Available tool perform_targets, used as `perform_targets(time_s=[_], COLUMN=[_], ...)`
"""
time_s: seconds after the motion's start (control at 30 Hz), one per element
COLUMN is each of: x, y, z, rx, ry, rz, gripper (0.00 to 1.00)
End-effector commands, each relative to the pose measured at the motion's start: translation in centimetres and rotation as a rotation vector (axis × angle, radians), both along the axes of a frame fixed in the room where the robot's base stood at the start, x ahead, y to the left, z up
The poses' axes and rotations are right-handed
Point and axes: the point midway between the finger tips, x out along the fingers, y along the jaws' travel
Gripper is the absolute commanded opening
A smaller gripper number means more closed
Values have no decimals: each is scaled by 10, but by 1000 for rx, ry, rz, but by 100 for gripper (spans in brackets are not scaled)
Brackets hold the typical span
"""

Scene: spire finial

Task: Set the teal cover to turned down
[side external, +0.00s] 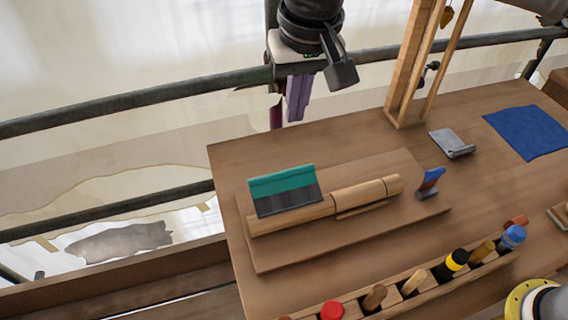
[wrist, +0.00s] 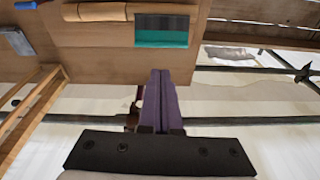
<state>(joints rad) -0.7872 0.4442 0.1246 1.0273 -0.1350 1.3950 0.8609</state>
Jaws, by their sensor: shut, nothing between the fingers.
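The teal cover (side external: 283,182) stands raised along the left part of a wooden roll on a flat board. Its upper strip is teal and its lower part is dark grey. In the wrist view the teal cover (wrist: 162,38) shows just beyond my fingertips, a little to the right. My gripper (side external: 297,115) has purple fingers and is shut and empty. It hangs behind the table's far edge, above and apart from the cover. In the wrist view the fingers of my gripper (wrist: 160,72) are together.
The board (side external: 270,262) lies on the wooden table (side external: 228,160). A rack of several tools (side external: 400,300) runs along the front. A wooden post frame (side external: 405,75), a metal plate (side external: 452,143) and a blue cloth (side external: 527,131) are to the right.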

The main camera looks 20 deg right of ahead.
Motion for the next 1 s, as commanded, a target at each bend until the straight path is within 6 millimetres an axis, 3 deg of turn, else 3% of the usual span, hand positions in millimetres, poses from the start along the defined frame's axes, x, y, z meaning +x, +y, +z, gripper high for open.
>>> perform_targets(time_s=[0.07,0.3,0.57,1.0], x=[3,4,8,30], y=[8,5,5,4], z=[12,-34,-58,-139], rx=[-26,-29,-29,-30], ry=[-67,-61,-59,-58], rz=[66,61,58,56], gripper=[0,0,0,0])
